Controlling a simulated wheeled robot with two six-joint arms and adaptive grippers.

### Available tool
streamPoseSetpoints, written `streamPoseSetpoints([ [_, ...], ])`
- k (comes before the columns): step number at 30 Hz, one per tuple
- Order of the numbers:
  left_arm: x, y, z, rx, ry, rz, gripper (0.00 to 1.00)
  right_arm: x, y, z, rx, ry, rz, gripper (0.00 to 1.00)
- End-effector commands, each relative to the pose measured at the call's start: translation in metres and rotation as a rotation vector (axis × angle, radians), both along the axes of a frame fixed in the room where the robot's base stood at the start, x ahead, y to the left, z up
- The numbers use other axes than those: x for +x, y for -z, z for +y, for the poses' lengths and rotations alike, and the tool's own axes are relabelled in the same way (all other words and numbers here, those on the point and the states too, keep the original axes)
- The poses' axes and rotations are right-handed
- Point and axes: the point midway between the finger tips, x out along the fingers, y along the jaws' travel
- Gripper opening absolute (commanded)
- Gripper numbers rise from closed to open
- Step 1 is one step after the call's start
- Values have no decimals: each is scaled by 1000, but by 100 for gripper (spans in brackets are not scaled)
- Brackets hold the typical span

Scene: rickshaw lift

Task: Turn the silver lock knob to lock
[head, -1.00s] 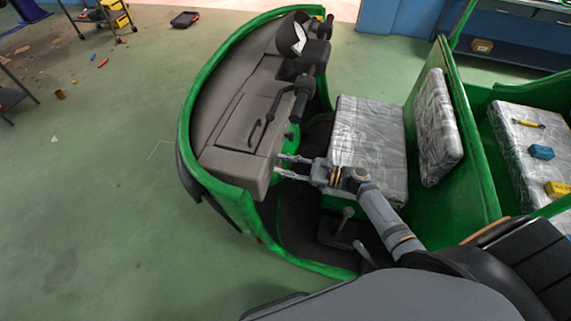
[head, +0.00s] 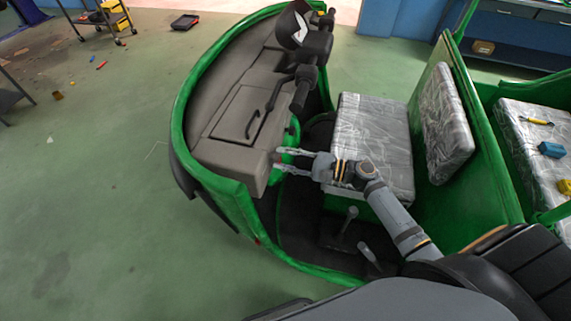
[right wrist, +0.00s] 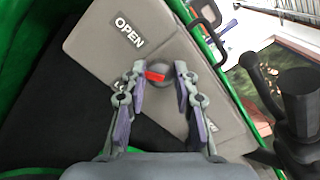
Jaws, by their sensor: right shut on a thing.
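The silver lock knob (right wrist: 158,69) sits on the grey dashboard panel (right wrist: 95,48) in the right wrist view, with a red marker across it. A black OPEN label (right wrist: 130,29) is on the panel above left of it. A second label below left is mostly hidden behind a finger. My right gripper (right wrist: 160,75) has its two fingertips on either side of the knob and is shut on it. In the head view my right gripper (head: 277,160) reaches to the near end of the dashboard (head: 222,155). My left gripper is not in view.
Black handlebars (head: 305,70) rise beyond the right gripper. A plastic-wrapped seat (head: 372,130) lies just right of it, and two floor levers (head: 350,218) stand below my arm. The green shell rim (head: 178,120) curves round the left. Open floor lies further left.

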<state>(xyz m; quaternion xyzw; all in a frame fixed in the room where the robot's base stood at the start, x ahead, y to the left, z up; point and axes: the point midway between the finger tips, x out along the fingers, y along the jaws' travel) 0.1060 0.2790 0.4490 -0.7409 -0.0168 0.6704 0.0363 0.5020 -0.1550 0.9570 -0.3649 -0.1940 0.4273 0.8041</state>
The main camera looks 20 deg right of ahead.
Motion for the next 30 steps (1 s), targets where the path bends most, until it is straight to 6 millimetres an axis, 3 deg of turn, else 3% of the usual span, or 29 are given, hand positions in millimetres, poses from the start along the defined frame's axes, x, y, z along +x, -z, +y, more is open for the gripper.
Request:
streamPoseSetpoints([
  [1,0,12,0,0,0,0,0,0,7,0,-25,-1,-36,0],
  [18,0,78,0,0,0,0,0,-1,9,0,-327,-3,-481,0],
  [30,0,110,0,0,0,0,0,-1,7,0,-489,-3,-722,0],
])
